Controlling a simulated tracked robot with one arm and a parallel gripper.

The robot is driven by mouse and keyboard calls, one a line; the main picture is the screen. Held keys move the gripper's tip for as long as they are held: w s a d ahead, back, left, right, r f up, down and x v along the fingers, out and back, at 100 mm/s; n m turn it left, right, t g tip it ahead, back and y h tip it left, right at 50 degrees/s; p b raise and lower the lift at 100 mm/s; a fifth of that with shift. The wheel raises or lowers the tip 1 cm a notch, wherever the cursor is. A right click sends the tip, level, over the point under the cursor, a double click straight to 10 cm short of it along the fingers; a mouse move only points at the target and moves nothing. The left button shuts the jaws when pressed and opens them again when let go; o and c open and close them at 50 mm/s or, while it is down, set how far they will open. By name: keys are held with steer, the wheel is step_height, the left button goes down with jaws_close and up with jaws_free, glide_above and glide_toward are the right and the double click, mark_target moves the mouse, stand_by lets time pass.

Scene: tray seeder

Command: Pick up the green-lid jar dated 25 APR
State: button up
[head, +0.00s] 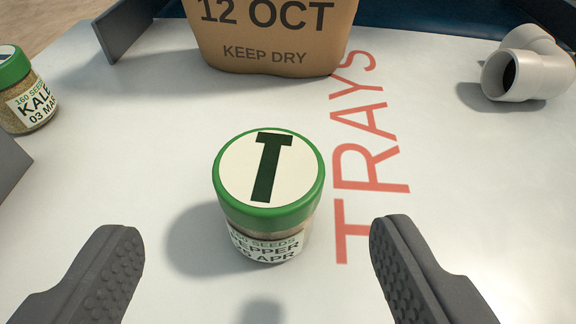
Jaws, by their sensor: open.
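A jar (267,215) with a green-rimmed lid stands upright on the white surface, near the middle of the view. The lid's pale top carries a dark letter T. Its label reads PEPPER, and the date ends in APR; the day number is partly turned away and hard to read. My gripper (255,243) is open and empty, with one finger to the left and one to the right of the jar. Clear gaps show on both sides, and neither finger touches it. Another green-lid jar (32,105) at the left edge reads KALE, 03 MAR.
A brown packet (270,38) marked 12 OCT, KEEP DRY stands behind the jar. A pale pipe elbow (530,65) lies at the upper right. Grey upright plates stand at the upper left (124,24) and left edge (8,165). Red lettering TRAYS marks the surface (440,180).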

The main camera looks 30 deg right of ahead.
mark_target(259, 216)
steer(key=x, duration=0.3)
steer(key=shift+f, duration=0.15)
steer(key=shift+b+x, duration=0.85)
steer(key=shift+x, duration=1.85)
steer(key=shift+s+d+f, duration=0.1)
steer(key=shift+s+d, duration=0.05)
steer(key=shift+d, duration=0.05)
steer(key=c, duration=1.1)
